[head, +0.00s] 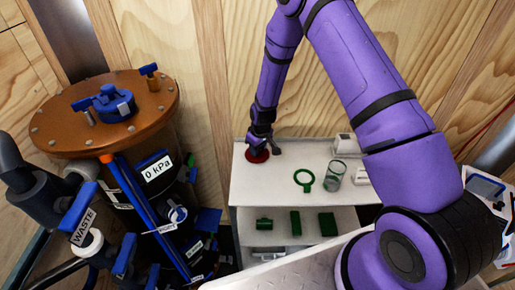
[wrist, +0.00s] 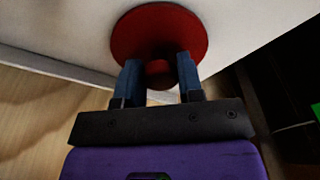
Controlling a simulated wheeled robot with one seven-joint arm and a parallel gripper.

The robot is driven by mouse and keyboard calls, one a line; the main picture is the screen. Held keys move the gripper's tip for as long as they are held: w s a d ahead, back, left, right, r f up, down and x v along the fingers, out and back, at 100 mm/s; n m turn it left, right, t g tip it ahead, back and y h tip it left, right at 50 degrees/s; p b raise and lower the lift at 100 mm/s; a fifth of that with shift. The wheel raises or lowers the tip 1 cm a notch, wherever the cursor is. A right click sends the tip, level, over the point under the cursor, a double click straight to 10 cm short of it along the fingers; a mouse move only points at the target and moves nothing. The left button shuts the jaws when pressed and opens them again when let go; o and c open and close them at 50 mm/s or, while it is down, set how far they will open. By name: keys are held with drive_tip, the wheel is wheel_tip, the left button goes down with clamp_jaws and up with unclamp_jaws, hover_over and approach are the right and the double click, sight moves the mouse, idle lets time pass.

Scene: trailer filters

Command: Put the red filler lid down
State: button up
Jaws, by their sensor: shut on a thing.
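The red filler lid (wrist: 158,32) is a round red disc with a small red knob. My gripper (wrist: 159,72) is shut on the knob, with one blue finger on each side of it. In the head view the lid (head: 257,156) is at the left end of the white shelf top (head: 310,160), under my gripper (head: 260,141). The lid is at or just above the shelf surface; I cannot tell whether it touches.
A green ring with a handle (head: 304,180), a clear glass jar (head: 334,175) and small white items stand right of the lid. Green parts (head: 296,223) lie on the lower shelf. A brown-topped tank (head: 105,112) with blue valves and a gauge reading 0 kPa stands at left.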

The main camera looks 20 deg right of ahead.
sight(261, 156)
drive_tip(key=shift+f, duration=0.15)
drive_tip(key=o, duration=0.9)
drive_tip(key=r, duration=0.4)
drive_tip(key=s+r, duration=0.1)
drive_tip(key=r, duration=0.7)
drive_tip(key=shift+s+d+r, duration=0.15)
drive_tip(key=shift+s+d, duration=0.15)
drive_tip(key=shift+d, duration=0.1)
